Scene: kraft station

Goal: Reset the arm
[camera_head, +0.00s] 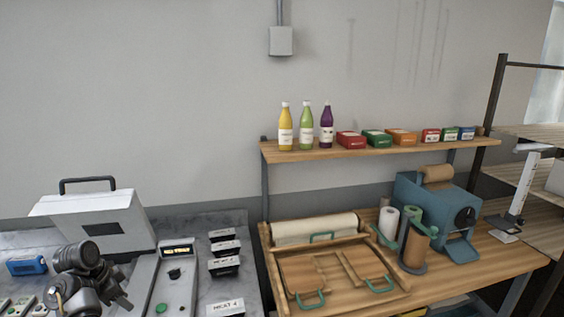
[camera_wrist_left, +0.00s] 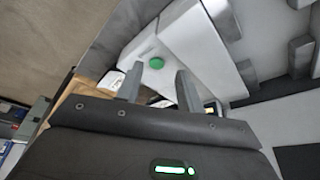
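My left arm and gripper (camera_head: 118,297) are at the lower left of the head view, dark grey, in front of the white machine with a black handle (camera_head: 100,222). In the left wrist view the two grey fingers of my left gripper (camera_wrist_left: 157,85) stand apart with nothing held between them. Beyond the fingers is a pale device with a round green button (camera_wrist_left: 157,63). My right gripper shows in neither view.
A grey device with a green button (camera_head: 177,285) and several labelled black containers (camera_head: 224,266) stand right of my arm. A wooden bench (camera_head: 490,262) holds a teal machine (camera_head: 410,195), paper rolls and a wooden tray. Bottles and boxes line a shelf (camera_head: 330,152).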

